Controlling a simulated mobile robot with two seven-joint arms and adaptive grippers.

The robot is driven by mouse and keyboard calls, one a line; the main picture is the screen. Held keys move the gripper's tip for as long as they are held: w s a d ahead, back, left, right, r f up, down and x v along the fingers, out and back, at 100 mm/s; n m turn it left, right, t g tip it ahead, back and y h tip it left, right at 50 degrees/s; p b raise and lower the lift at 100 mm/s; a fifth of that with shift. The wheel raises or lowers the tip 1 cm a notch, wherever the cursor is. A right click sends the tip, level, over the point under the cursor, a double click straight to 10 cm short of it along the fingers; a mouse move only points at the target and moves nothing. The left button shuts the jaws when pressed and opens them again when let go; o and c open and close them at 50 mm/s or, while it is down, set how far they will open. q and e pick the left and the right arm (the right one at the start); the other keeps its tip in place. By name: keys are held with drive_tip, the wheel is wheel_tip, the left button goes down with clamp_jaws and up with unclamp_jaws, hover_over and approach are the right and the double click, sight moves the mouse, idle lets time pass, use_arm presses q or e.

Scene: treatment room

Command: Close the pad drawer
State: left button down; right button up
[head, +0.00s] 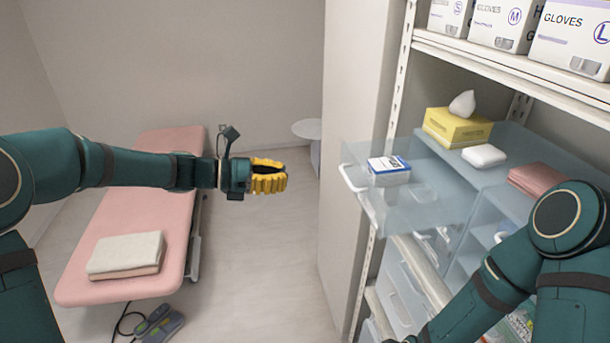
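A clear, bluish drawer (418,213) sticks out to the left from the shelf unit, pulled open, with a pale handle (352,178) on its front. A small white and blue box (389,178) shows at the drawer. I take this as the pad drawer, but no drawer label is readable. My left gripper (275,176), with yellow fingers, is in the air left of the drawer handle and apart from it. It holds nothing that I can see, and its finger gap is unclear. My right arm crosses the lower right; its gripper is out of view.
A yellow tissue box (457,128), a white packet (484,156) and a pink folded item (538,180) lie on the bluish unit. Glove boxes (505,22) stand on the upper shelf. A pink couch (125,215) with folded towels (126,254) is at left. Floor between is clear.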

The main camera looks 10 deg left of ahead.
use_arm(q)
drive_tip(key=b, duration=0.3)
approach(358, 180)
drive_tip(key=x, duration=0.4)
drive_tip(key=shift+d+f, duration=0.1)
drive_tip(key=shift+d, duration=0.1)
use_arm(e)
wheel_tip(358, 180, down, 3)
drive_tip(key=shift+w+f, duration=0.1)
use_arm(q)
drive_tip(key=shift+d, duration=0.1)
